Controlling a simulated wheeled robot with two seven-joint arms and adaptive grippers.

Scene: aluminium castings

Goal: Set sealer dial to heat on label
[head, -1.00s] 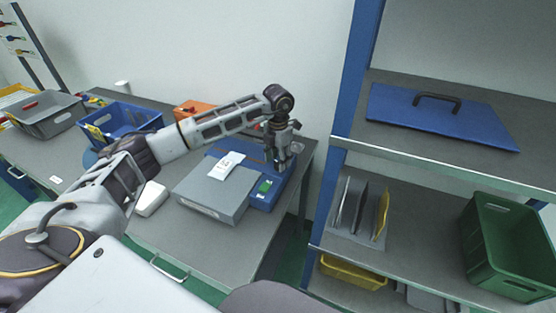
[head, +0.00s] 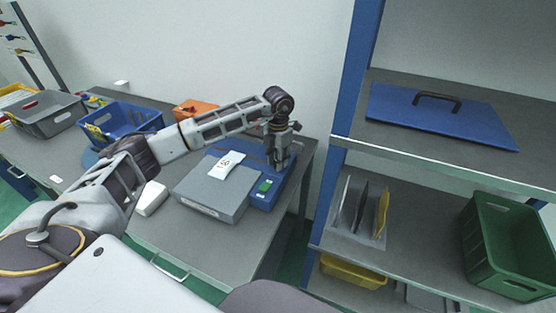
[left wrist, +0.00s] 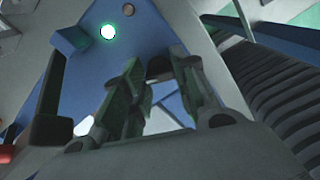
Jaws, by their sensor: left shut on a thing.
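The sealer (head: 262,198) is a blue machine on the bench, with a grey box-shaped part (head: 207,192) over its front left. A white label (head: 226,164) with small dark print, too small to read, lies on top of the grey part. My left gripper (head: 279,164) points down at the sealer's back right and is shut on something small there. The dial is hidden at the fingers, so its setting cannot be read. In the left wrist view the fingers (left wrist: 155,88) stand before a blue surface with a lit green-rimmed round lamp (left wrist: 108,32). My right gripper is out of view.
A green patch (head: 264,186) shows on the sealer's front right. A blue crate (head: 128,122), a grey crate (head: 48,116) and an orange box (head: 195,107) stand at the left and back. A blue-posted shelf (head: 435,156) stands close on the right.

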